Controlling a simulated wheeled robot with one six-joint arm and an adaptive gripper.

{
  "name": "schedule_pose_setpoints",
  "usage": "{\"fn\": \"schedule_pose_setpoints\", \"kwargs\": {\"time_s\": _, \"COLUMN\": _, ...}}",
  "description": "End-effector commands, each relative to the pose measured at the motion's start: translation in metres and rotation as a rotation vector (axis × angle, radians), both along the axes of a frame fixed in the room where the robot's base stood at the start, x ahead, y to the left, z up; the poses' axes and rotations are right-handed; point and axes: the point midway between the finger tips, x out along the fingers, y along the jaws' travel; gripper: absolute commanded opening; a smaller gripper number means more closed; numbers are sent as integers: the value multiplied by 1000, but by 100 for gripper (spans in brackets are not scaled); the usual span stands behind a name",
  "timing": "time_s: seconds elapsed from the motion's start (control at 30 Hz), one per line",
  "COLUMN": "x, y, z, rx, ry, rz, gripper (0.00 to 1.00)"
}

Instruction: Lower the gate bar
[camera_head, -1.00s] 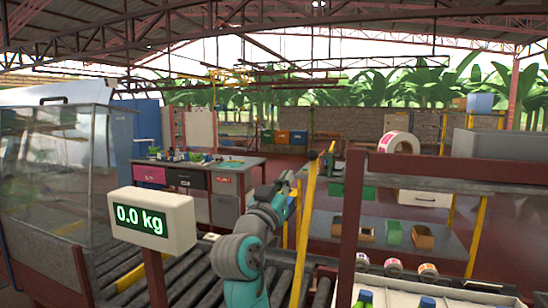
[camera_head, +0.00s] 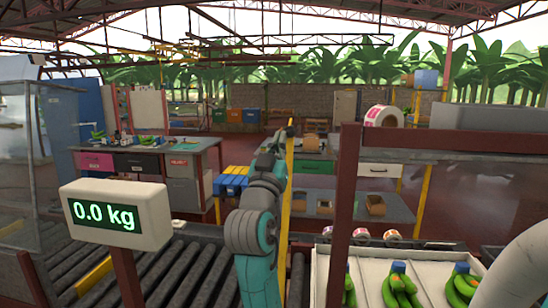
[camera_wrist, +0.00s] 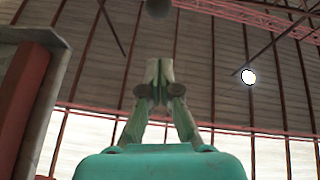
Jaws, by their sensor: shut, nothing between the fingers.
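A yellow bar (camera_head: 288,180) stands nearly upright in the middle of the head view, beside the roller conveyor. I take it to be the gate bar; its lower end is hidden. My arm rises just left of it. My gripper (camera_wrist: 160,68) shows in the wrist view with its fingers together and empty, pointing up at the roof. In the head view, my gripper is small and close beside the top of the bar. I cannot tell whether they touch. A dark round thing (camera_wrist: 158,8) shows beyond the fingertips; I cannot tell what it is.
The scale display (camera_head: 117,214) reads 0.0 kg at the left. The roller conveyor (camera_head: 190,275) runs below my arm. A red post (camera_head: 345,210) and a shelf with a tape roll (camera_head: 384,117) stand right. A white tray (camera_head: 322,285) holds green bananas.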

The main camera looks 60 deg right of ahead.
Motion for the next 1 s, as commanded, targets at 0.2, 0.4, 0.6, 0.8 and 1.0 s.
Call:
{"fn": "schedule_pose_setpoints", "kwargs": {"time_s": 0.2, "x": 8, "y": -33, "z": 5, "rx": 1, "ry": 4, "rz": -2, "gripper": 0}}
{"fn": "schedule_pose_setpoints", "kwargs": {"time_s": 0.4, "x": 13, "y": -50, "z": 1, "rx": 0, "ry": 2, "rz": -1, "gripper": 0}}
{"fn": "schedule_pose_setpoints", "kwargs": {"time_s": 0.6, "x": 14, "y": -54, "z": 0, "rx": 0, "ry": 1, "rz": 1, "gripper": 0}}
{"fn": "schedule_pose_setpoints", "kwargs": {"time_s": 0.8, "x": 14, "y": -54, "z": 0, "rx": 0, "ry": 1, "rz": 1, "gripper": 0}}
{"fn": "schedule_pose_setpoints", "kwargs": {"time_s": 1.0, "x": 16, "y": -64, "z": -3, "rx": 12, "ry": 5, "rz": -1, "gripper": 0}}
